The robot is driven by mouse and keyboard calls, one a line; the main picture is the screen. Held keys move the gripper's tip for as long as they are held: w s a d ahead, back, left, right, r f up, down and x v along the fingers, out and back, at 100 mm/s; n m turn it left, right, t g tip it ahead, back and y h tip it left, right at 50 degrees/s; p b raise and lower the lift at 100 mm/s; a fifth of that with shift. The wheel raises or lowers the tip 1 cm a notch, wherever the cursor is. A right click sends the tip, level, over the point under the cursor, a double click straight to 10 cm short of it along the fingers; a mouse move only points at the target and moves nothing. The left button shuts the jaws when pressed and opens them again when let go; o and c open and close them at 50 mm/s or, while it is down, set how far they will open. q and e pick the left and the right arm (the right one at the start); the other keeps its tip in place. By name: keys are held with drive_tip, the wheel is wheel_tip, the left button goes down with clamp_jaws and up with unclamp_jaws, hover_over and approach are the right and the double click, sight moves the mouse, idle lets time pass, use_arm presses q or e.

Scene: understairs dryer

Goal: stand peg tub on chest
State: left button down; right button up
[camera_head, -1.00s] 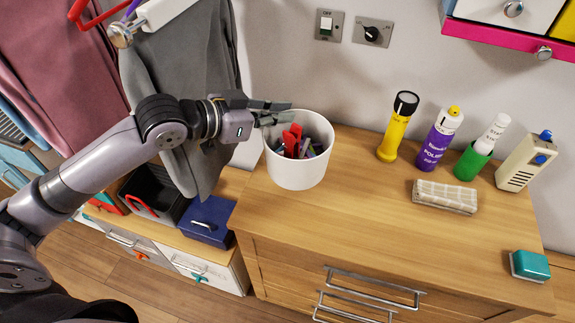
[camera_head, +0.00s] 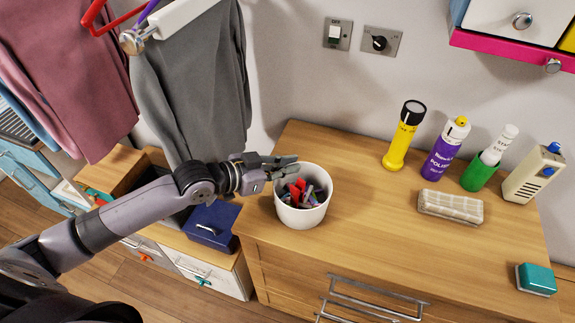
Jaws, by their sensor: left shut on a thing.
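The peg tub is a white round tub (camera_head: 301,215) with red and dark pegs (camera_head: 300,192) inside. It is upright at the left part of the wooden chest top (camera_head: 375,235). My left gripper (camera_head: 282,164) is shut on the tub's rim at its back left side. Whether the tub's base touches the chest top is hard to tell from this angle. My right gripper is not in view.
A yellow torch (camera_head: 404,136), purple polish can (camera_head: 446,149), green pot with a white tube (camera_head: 481,170) and beige device (camera_head: 533,174) stand along the back. The middle is clear.

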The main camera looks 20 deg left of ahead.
use_arm(q)
drive_tip(key=c, duration=1.8)
unclamp_jaws()
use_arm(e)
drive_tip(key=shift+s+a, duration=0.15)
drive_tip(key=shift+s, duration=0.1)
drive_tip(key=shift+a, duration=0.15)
use_arm(q)
drive_tip(key=shift+v, duration=5.95)
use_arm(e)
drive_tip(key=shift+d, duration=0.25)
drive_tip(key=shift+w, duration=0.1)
